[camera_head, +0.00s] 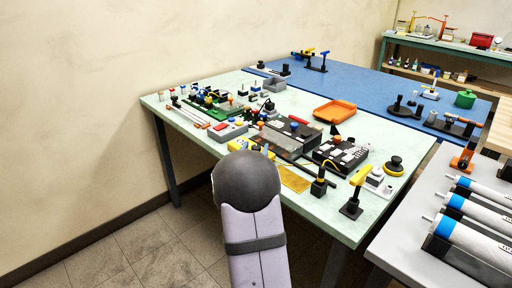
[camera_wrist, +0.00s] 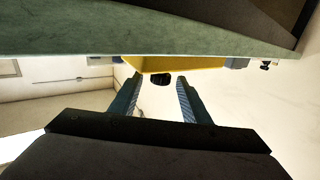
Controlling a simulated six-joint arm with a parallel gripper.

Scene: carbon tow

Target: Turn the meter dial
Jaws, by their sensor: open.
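A yellow body (camera_wrist: 158,64), likely the meter, shows at the table edge in the wrist view. A dark round knob (camera_wrist: 160,80), likely its dial, sticks out from it. In the head view the yellow body (camera_head: 236,146) is at the table's front edge, partly hidden by my arm; its dial cannot be made out there. My gripper (camera_wrist: 158,84) is open. Its two fingers lie left and right of the knob in the wrist view, with gaps on both sides. Depth to the knob is hard to tell. The head view hides my gripper behind my arm.
The pale green table (camera_head: 340,223) is crowded with small devices. An orange tray (camera_head: 335,111) lies towards the back. A yellow-topped black stand (camera_head: 354,192) is near the front right. A grey table (camera_head: 398,238) with white cylinders stands at right. The floor at left is clear.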

